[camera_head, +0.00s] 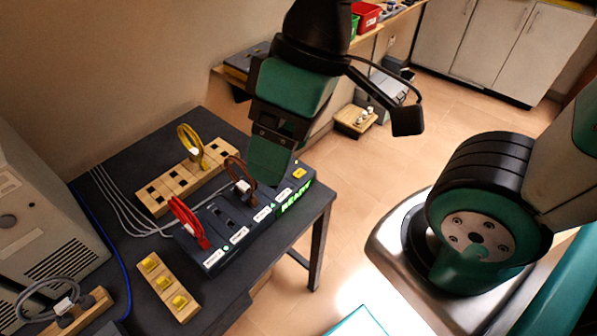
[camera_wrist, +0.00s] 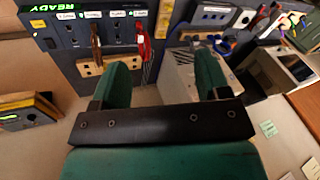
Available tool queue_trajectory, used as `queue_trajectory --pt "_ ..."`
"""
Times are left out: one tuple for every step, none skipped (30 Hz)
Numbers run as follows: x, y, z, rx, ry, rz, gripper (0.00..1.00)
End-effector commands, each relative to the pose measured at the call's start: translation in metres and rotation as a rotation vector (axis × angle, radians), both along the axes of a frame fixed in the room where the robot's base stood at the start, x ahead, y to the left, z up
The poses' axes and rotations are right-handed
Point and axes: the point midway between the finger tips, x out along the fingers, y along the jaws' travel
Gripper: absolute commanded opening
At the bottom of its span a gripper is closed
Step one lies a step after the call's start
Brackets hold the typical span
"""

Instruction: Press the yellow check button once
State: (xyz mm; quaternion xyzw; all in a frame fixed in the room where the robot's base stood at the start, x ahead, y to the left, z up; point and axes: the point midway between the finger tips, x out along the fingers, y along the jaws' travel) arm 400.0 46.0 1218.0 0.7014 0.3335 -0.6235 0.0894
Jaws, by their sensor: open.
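The yellow check button (camera_head: 299,173) sits at the right end of the dark device (camera_head: 225,254), near its lit green READY display (camera_head: 296,196). In the wrist view the button (camera_wrist: 38,24) shows at the upper left, below the READY text. My gripper (camera_head: 269,163) hangs over the table, just left of the button in the head view, and hides part of the device's back. In the wrist view its two green fingers (camera_wrist: 160,80) are wide apart with nothing between them. The button shows left of both fingers there, and no contact is visible.
A red cable (camera_head: 190,222) and a brown cable (camera_head: 239,172) loop up from the device. A wooden socket block (camera_head: 155,204) with a yellow cable (camera_head: 183,135) lies behind. A wooden block with yellow pieces (camera_head: 165,286) is in front; a grey computer case (camera_head: 40,220) stands left.

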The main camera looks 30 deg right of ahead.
Motion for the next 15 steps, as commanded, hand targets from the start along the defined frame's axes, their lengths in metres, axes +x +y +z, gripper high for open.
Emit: queue_trajectory --pt "0.0 0.0 0.0 0.0 0.0 0.0 0.57" --pt "0.0 0.0 0.0 0.0 0.0 0.0 0.5" --pt "0.0 0.0 0.0 0.0 0.0 0.0 0.41" --pt "0.0 0.0 0.0 0.0 0.0 0.0 0.34" --pt "0.0 0.0 0.0 0.0 0.0 0.0 0.27" --pt "0.0 0.0 0.0 0.0 0.0 0.0 0.18" --pt "0.0 0.0 0.0 0.0 0.0 0.0 0.11" --pt "0.0 0.0 0.0 0.0 0.0 0.0 0.04" --pt "0.0 0.0 0.0 0.0 0.0 0.0 0.0" --pt "0.0 0.0 0.0 0.0 0.0 0.0 0.0" --pt "0.0 0.0 0.0 0.0 0.0 0.0 0.0" --pt "0.0 0.0 0.0 0.0 0.0 0.0 0.0" --pt "0.0 0.0 0.0 0.0 0.0 0.0 0.0" --pt "0.0 0.0 0.0 0.0 0.0 0.0 0.0" --pt "0.0 0.0 0.0 0.0 0.0 0.0 0.0"
